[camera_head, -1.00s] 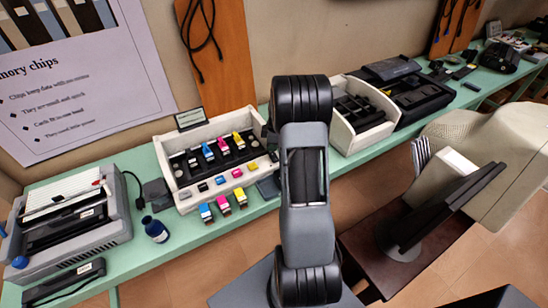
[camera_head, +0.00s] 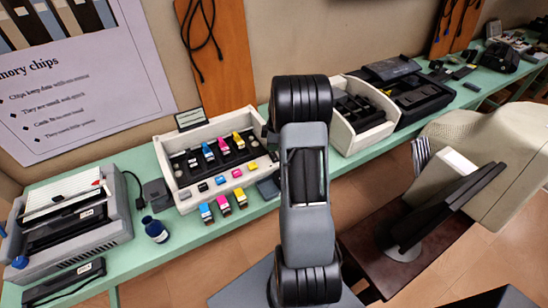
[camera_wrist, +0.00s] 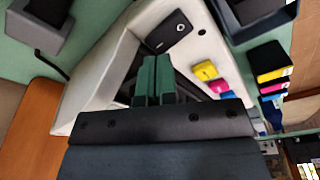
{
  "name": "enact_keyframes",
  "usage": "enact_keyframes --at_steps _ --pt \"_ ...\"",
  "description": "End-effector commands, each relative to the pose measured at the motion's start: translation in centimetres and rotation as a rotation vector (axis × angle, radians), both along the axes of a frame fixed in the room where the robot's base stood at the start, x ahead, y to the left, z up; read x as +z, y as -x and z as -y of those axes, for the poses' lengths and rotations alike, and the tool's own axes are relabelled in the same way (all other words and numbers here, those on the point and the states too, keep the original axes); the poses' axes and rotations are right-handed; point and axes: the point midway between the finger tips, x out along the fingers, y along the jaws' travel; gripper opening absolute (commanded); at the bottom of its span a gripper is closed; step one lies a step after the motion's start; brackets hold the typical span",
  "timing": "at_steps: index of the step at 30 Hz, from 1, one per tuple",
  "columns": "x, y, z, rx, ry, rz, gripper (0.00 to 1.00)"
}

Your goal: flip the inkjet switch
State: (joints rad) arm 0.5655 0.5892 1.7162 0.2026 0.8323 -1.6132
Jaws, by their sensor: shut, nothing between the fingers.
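The inkjet unit, an open white case (camera_head: 164,168) with coloured cartridges, stands on the green table left of my arm in the head view. Its white body (camera_wrist: 100,72) also shows close up in the wrist view. A black switch (camera_wrist: 169,33) with a small white ring mark sits on the white panel there. I cannot tell which way it is tipped. My gripper (camera_wrist: 154,62) is shut and empty, its green fingertips just below the switch in the picture. I cannot tell if they touch it. In the head view my arm hides the gripper and the switch.
More cartridges (camera_head: 223,205) lie along the table's front. A dark blue bottle (camera_head: 155,230) and a grey printer (camera_head: 75,222) stand to the left. Another white case (camera_head: 345,135) stands right of my arm.

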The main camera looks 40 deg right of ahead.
Motion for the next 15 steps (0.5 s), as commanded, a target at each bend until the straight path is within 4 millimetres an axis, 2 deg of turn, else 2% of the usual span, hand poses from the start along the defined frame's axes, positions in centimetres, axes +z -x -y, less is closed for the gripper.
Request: enact_keyframes --at_steps 15 --pt "-0.36 0.0 0.0 0.0 0.0 0.0 0.0"
